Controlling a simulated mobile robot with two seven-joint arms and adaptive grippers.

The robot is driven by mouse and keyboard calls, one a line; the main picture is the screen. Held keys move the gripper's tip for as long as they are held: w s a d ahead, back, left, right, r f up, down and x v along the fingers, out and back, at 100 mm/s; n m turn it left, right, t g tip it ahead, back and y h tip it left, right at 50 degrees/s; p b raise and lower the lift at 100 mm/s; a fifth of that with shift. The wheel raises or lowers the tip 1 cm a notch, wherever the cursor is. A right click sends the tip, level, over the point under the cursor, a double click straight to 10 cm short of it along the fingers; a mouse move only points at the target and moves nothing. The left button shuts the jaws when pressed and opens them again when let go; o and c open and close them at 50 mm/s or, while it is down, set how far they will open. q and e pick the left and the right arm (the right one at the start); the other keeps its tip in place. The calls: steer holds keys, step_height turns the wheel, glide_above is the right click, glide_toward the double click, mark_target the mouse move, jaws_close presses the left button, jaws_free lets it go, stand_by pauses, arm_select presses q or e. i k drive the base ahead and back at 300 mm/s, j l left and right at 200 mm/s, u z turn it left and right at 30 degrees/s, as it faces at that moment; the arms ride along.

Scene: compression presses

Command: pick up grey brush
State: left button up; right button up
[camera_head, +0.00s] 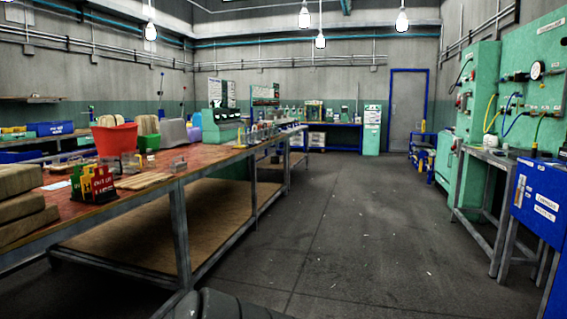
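I cannot make out a grey brush anywhere in this view; small items on the tables are too small to tell apart. The long red-topped workbench (150,188) at the left carries many small items. Among them are a red bin (115,139), a grey bin (173,133), a green bin (149,142) and a red, yellow and green labelled holder (93,184). Small metal-handled pieces (178,165) lie near the bench's front edge. Neither of my grippers shows.
Wooden blocks (22,205) are stacked at the near left. Open floor (345,225) runs down the middle to a blue-framed door (407,110). Green machines (476,110), a metal table (492,158) and a blue cabinet (540,200) line the right.

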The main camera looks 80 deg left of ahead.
mark_target(182, 165)
steer(key=u, duration=3.3)
